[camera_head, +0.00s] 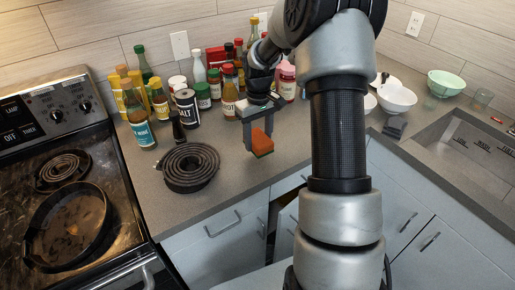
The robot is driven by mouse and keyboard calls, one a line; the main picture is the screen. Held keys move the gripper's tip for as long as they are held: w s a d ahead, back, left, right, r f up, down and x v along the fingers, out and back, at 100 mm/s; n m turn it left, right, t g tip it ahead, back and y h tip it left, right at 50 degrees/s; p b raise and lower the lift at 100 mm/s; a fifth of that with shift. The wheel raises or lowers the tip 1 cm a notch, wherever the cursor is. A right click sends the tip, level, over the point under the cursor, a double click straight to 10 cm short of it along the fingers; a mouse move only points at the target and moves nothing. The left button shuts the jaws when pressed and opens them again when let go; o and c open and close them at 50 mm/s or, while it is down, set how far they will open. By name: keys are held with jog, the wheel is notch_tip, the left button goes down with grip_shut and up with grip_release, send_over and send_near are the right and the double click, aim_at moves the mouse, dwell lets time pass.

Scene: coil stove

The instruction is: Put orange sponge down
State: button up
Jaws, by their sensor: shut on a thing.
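The orange sponge (261,142) is a small orange block with a dark green underside. It shows in the head view near the front edge of the counter (225,192). My gripper (260,132) points down and is shut on the sponge, with its fingers at the sponge's sides. I cannot tell for sure whether the sponge is touching the counter or is held a little above it. My arm hides part of the counter to the right.
A black coil burner (188,167) lies on the counter left of the sponge. Several bottles and jars stand along the back wall. The stove (112,182) is at the left. Bowls (396,97) and a sink (460,150) are at the right. Counter between coil and sponge is clear.

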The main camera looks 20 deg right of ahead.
jog(key=shift+f, duration=2.15)
jog(key=shift+f, duration=0.1)
jog(key=shift+f, duration=0.15)
jog(key=o, duration=0.9)
